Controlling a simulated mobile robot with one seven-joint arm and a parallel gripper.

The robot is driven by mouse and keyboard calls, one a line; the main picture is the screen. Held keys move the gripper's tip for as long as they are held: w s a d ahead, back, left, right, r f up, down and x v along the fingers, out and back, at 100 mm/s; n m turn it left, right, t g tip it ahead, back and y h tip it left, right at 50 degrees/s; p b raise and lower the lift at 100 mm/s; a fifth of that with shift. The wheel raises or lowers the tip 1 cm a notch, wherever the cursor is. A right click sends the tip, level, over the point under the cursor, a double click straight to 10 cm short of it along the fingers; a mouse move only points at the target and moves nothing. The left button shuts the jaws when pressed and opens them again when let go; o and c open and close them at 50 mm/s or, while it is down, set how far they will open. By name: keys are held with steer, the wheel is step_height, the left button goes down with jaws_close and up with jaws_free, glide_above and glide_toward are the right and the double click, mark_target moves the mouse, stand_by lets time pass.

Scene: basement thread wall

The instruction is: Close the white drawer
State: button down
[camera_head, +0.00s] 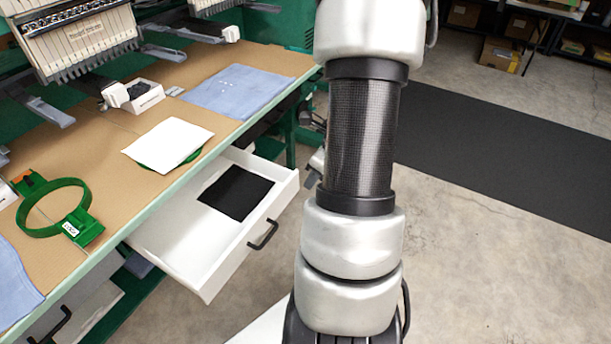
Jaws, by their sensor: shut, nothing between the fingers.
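The white drawer (180,240) is pulled well out from under the workbench, in the middle left of the head view. Its front panel faces right and carries a black bar handle (264,235). A black flat piece (236,192) lies inside it. My gripper (313,178) shows only as a small grey and dark tip at the left edge of my arm, just right of the drawer's far front corner. It is shut and empty; most of it is hidden behind the arm. I cannot tell whether it touches the drawer.
The workbench (110,130) above the drawer holds a green hoop (53,208), a white sheet (167,141), blue cloth (237,91) and a small white box (144,96). An embroidery machine (80,40) stands behind. A second drawer (85,310) is lower left. Floor right of my arm is clear, with a dark mat (500,140).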

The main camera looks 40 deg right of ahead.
mark_target(291, 186)
steer(key=shift+w+a+f+b, duration=0.35)
steer(key=shift+w+f, duration=0.7)
steer(key=shift+w+a+f+b, duration=0.35)
steer(key=shift+w+a+f, duration=0.05)
steer(key=shift+w+f, duration=0.6)
steer(key=shift+w+a+f+b, duration=0.35)
steer(key=shift+w+f, duration=0.7)
